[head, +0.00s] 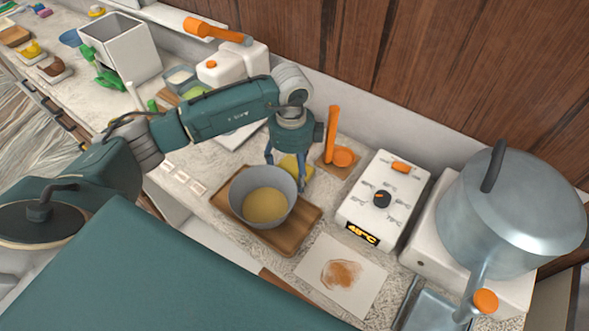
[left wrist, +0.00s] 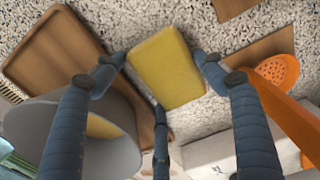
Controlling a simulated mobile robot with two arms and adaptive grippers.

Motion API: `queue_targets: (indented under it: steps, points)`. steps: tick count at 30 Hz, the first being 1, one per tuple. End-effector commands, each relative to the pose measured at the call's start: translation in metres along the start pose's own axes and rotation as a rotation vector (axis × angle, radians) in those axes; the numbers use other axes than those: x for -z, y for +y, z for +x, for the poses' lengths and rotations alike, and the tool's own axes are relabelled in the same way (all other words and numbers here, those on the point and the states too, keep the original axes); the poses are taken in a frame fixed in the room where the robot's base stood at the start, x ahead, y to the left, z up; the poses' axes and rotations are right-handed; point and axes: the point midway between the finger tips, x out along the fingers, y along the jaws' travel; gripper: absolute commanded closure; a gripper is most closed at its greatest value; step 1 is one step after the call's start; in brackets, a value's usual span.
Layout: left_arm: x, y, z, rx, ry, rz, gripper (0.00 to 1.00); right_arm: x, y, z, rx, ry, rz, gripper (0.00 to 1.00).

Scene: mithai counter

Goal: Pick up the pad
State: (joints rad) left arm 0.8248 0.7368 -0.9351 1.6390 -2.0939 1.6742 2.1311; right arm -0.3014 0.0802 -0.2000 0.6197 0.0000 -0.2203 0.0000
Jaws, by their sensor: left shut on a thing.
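The pad (left wrist: 166,68) is a yellow, rounded rectangular block. In the left wrist view it sits between the fingertips of my left gripper (left wrist: 163,75), which is shut on it from both sides. In the head view the pad (head: 300,166) shows just behind the grey bowl, partly hidden by the bowl and by my left gripper (head: 286,170), which points down. I cannot tell whether the pad touches the counter. My right gripper is in neither view.
The grey bowl (head: 240,190) with yellow contents stands on a wooden tray (head: 305,217) close to the gripper. An orange tool (head: 333,132) stands behind it. A white 45°C control box (head: 413,185) and a large metal pot (head: 515,215) stand to the right.

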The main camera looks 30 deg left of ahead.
Motion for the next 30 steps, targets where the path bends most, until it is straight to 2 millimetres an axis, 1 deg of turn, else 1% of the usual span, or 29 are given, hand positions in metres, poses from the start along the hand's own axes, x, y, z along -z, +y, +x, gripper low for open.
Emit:
queue_targets:
  steps: [5, 8, 11, 14, 17, 24, 27, 30]
  points:
    - [0.0, 0.0, -0.001, 0.001, 0.0, 0.0, 0.55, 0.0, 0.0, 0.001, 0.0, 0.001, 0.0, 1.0]
    - [0.0, -0.001, -0.006, 0.002, 0.001, 0.0, 0.55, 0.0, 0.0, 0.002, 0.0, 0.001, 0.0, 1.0]
    - [0.0, -0.001, -0.015, 0.004, 0.0, 0.0, 0.55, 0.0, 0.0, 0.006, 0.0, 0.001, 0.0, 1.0]
    - [0.0, -0.001, -0.031, 0.005, 0.0, 0.001, 0.55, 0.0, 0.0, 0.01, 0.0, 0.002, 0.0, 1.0]
    - [0.0, -0.002, -0.052, 0.007, 0.0, 0.0, 0.55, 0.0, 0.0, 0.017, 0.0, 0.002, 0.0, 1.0]
    - [0.0, -0.002, -0.115, 0.008, -0.001, 0.0, 0.55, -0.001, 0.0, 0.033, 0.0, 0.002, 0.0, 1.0]
    - [-0.001, -0.002, -0.142, 0.008, -0.001, 0.0, 0.55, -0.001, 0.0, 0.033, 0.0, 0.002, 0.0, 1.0]
    - [-0.001, -0.001, -0.163, 0.005, -0.003, 0.0, 0.55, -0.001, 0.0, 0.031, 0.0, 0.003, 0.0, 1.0]
